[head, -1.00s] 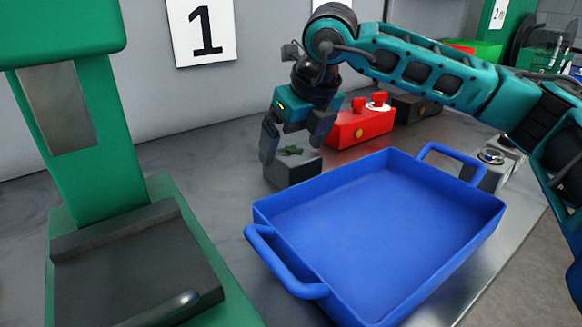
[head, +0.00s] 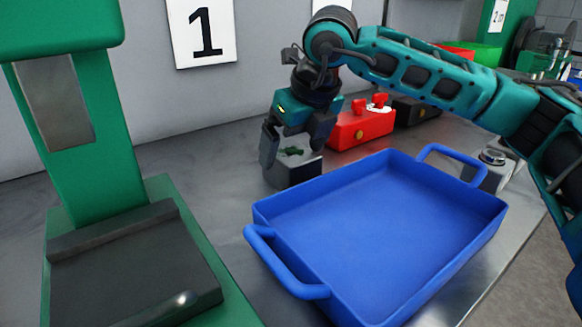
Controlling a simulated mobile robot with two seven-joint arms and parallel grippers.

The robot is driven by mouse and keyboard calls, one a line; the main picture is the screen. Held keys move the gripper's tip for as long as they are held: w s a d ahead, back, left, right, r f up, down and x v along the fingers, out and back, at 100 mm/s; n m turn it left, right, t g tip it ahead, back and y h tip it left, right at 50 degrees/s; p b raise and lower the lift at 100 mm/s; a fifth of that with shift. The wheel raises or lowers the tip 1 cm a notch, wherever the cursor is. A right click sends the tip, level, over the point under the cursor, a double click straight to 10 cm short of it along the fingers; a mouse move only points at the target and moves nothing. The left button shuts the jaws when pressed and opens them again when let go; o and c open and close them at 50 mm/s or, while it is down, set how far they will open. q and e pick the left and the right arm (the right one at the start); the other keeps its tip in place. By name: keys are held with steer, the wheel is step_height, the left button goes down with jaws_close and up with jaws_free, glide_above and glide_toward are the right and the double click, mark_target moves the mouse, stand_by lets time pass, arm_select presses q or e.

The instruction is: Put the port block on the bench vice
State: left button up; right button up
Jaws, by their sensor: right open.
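A grey block (head: 292,174) with a small green part on its top stands on the bench, left of the blue tray. It looks like the port block, though I cannot be sure. My right gripper (head: 293,158) is open and points down over it, one finger at its left side and the other at its far right. I cannot tell whether the fingers touch it. The fingers hide part of its top and sides. I cannot make out a clear bench vice in this view. My left gripper is not in view.
A blue tray (head: 385,229) with two handles stands empty in the middle. A green press (head: 75,130) with a dark plate fills the left. A red block (head: 360,130) and a black block (head: 415,109) stand behind. A small grey device (head: 492,170) stands beyond the tray.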

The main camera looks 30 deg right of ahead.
jaws_close()
steer(key=shift+w+r, duration=0.1)
stand_by(0.9)
